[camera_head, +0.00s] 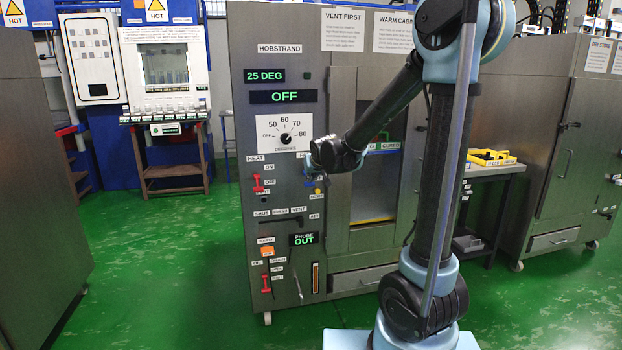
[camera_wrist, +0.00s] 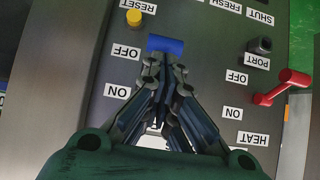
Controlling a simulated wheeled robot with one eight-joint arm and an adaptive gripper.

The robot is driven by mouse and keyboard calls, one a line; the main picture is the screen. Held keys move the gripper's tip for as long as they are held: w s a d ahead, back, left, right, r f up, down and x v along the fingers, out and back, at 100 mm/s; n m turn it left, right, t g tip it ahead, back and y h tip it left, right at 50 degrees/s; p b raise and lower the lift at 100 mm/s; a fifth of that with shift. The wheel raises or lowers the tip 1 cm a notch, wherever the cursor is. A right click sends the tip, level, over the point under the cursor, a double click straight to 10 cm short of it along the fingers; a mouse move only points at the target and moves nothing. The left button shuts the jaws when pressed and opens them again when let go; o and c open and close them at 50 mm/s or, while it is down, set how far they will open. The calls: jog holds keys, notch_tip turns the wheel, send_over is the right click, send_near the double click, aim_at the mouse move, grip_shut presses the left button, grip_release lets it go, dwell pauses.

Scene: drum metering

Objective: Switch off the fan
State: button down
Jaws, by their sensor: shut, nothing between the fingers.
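The fan switch has a blue handle (camera_wrist: 165,45), seen in the wrist view beside its OFF label (camera_wrist: 126,52). Its ON label (camera_wrist: 118,91) is on the side nearer my wrist. My gripper (camera_wrist: 164,62) is shut and empty, with its fingertips just at the near side of the blue handle. I cannot tell whether they touch it. The fingers hide the middle of the switch. In the head view, my gripper (camera_head: 314,172) is at the cabinet panel and covers most of the switch and its FAN label.
A red heat lever (camera_head: 257,183) is left of the fan switch. A yellow reset button (camera_wrist: 134,18) is close by, and a black port (camera_wrist: 261,45) too. A dial (camera_head: 286,136) sits above; displays read 25 DEG and OFF. Green floor is free at left.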

jog(key=v, duration=1.3)
jog(key=shift+s+r, duration=0.2)
jog(key=shift+r, duration=0.05)
